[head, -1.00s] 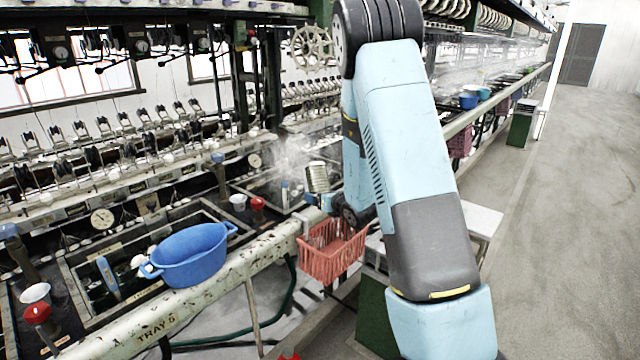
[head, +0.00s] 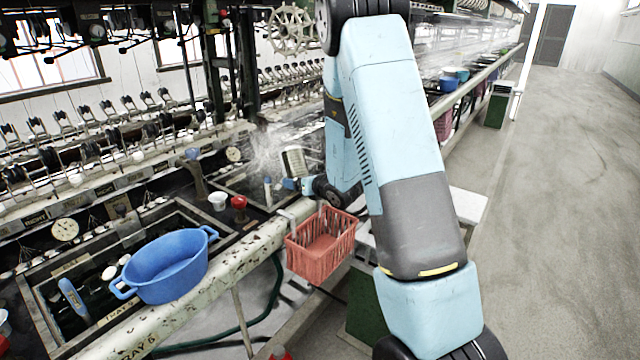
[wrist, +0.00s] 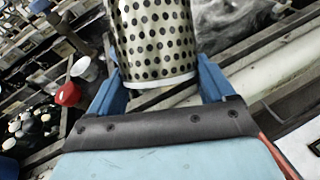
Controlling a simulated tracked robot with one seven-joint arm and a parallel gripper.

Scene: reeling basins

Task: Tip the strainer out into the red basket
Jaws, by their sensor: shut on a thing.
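The strainer (head: 295,161) is a pale metal can with rows of dark holes. It fills the upper middle of the wrist view (wrist: 155,38), and what is inside it is hidden. My gripper (wrist: 158,92) is shut on it, one blue finger at each side. In the head view my gripper (head: 292,183) holds the strainer tilted, above and a little left of the red basket. The red basket (head: 322,262) hangs at the outer side of the white rail, and its visible inside looks empty.
A blue tub (head: 168,270) stands over the near basin at left. A white cup (head: 218,201) and a red knob (head: 239,203) are beside the far basin, left of my gripper. The speckled rail (head: 200,298) runs along the front. The floor at right is clear.

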